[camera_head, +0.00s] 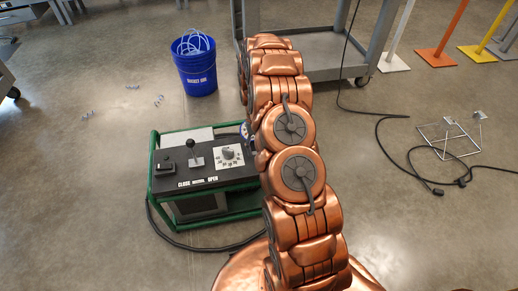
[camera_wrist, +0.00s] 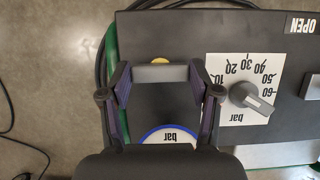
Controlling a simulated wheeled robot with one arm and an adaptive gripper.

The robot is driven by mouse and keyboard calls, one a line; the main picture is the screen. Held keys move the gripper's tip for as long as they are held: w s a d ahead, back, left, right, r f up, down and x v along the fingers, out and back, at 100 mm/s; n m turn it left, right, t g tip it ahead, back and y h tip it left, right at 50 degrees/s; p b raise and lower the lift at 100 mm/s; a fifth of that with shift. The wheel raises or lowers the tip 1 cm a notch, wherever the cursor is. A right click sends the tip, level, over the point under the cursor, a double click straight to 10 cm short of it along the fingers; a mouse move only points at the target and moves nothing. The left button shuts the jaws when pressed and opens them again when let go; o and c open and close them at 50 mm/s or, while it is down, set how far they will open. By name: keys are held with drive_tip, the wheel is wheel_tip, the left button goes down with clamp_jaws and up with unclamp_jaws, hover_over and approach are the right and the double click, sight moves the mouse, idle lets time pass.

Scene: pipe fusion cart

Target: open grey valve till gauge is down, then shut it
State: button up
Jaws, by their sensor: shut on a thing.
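In the wrist view my gripper (camera_wrist: 160,82) has its two fingers at either end of a grey bar, the grey valve's handle (camera_wrist: 160,73). The handle lies straight across the picture between the pads, with a small yellow spot behind it. Below it is the gauge (camera_wrist: 168,135), a white dial with a blue rim, marked "bar" upside down. My gripper's body covers most of the dial, so its needle is hidden. In the head view only a sliver of the gauge's blue rim (camera_head: 245,131) shows; my copper arm hides the valve and my gripper.
The black-topped unit in a green frame (camera_head: 152,170) carries a lever (camera_head: 194,156) and a grey pointer knob (camera_wrist: 252,97) on a white bar scale, close right of my gripper in the wrist view. A blue bucket (camera_head: 196,75), grey cart (camera_head: 330,50) and floor cables (camera_head: 380,140) stand around.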

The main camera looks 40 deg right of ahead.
idle(0.3)
drive_tip(key=o, duration=1.1)
drive_tip(key=shift+o, duration=0.2)
drive_tip(key=v, duration=1.2)
